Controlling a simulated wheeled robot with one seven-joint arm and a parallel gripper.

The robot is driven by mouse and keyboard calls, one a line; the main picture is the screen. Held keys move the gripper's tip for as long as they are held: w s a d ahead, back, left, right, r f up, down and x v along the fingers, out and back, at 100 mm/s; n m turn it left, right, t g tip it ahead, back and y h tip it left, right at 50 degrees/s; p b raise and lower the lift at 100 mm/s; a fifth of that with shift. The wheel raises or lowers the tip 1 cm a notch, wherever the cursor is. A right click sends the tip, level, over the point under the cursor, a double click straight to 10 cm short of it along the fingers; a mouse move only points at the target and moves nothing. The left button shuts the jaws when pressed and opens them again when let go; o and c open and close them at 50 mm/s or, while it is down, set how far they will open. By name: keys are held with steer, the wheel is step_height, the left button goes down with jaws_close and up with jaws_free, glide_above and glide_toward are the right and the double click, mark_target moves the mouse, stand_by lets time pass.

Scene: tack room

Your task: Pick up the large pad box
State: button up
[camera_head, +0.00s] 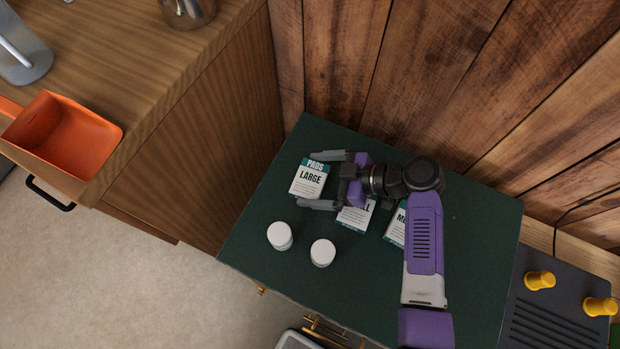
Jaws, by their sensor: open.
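The large pad box (309,180) is white with a teal top band reading PADS and LARGE. It rests on the dark green top of a chest (262,215), near its left side. My gripper (322,180) is open and points left, with one finger near the box's upper edge and the other near its lower right. The box shows between and beyond the fingertips; I cannot tell if they touch it. A second pad box (355,216), its label ending in LL, is partly hidden under my gripper. A third box (396,228) is partly hidden by my arm.
Two white round-lidded jars (280,236) and (322,252) stand below the boxes. A wooden plank wall (335,60) rises behind the chest. A wooden counter with an orange scoop (65,135) is at left. A dark slotted unit with yellow knobs (540,280) is at right.

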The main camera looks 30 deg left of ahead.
steer(key=c, duration=1)
steer(key=shift+c, duration=0.2)
